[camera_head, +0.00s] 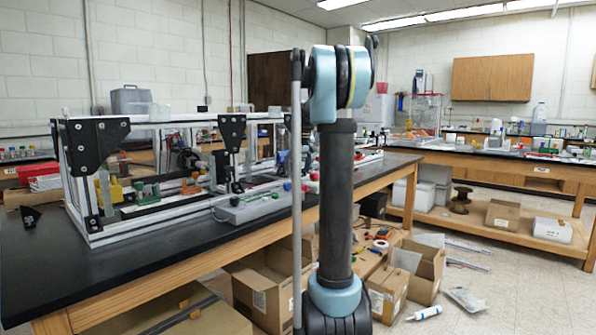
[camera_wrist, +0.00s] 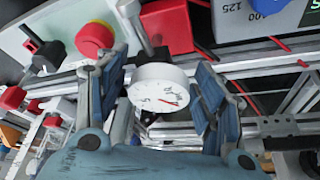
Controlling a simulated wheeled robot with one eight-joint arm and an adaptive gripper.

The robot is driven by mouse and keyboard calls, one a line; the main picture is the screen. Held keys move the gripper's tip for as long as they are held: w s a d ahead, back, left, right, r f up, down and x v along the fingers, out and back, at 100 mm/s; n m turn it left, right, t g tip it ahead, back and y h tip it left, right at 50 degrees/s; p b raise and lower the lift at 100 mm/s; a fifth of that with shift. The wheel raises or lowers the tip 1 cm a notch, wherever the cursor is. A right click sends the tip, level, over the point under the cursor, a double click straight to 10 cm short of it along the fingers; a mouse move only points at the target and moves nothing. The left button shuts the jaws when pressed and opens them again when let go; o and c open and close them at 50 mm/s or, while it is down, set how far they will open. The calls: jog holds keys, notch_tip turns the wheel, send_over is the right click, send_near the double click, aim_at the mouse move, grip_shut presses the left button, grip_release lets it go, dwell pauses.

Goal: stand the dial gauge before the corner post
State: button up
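The dial gauge (camera_wrist: 158,88) is a white round face with a red needle, seen in the wrist view between the two blue-padded fingers of my gripper (camera_wrist: 160,92). The fingers are spread wide, one on each side of the gauge, and a gap shows at least on the left. A dark stem stands behind the gauge. In the head view I cannot pick out the gauge, and my gripper is hidden behind my arm. The extrusion frame (camera_head: 150,222) stands on the black bench. Its near left corner post (camera_head: 86,198) carries a black bracket plate.
Aluminium rails cross below the gauge. In the head view, the bench front edge is clear. Open cardboard boxes (camera_head: 262,298) sit on the floor.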

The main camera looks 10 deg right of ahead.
jog(key=shift+r, duration=0.1)
jog(key=a+v, duration=0.1)
jog(key=v, duration=1.1)
jog(key=s+a+f, duration=0.1)
jog(key=s+f, duration=0.7)
jog(key=s, duration=0.3)
jog(key=s+a+f+g, duration=0.1)
jog(key=s+a+f, duration=0.1)
jog(key=s+f, duration=0.6)
jog(key=s+a+f+m, duration=0.1)
jog(key=s+a+f, duration=0.1)
jog(key=s+f, duration=0.6)
jog(key=s, duration=0.7)
jog(key=shift+s+a+g, duration=0.15)
jog(key=shift+s+g, duration=0.1)
jog(key=shift+g, duration=0.05)
jog(key=shift+g+h, duration=0.3)
jog(key=s+f, duration=0.3)
jog(key=f, duration=0.1)
jog(key=s+f, duration=0.3)
jog(key=f, duration=0.1)
jog(key=s+f, duration=0.4)
jog(key=shift+s+f, duration=0.1)
jog(key=shift+f, duration=0.1)
jog(key=c, duration=0.4)
jog(key=shift+s+f, duration=0.1)
jog(key=c, duration=0.4)
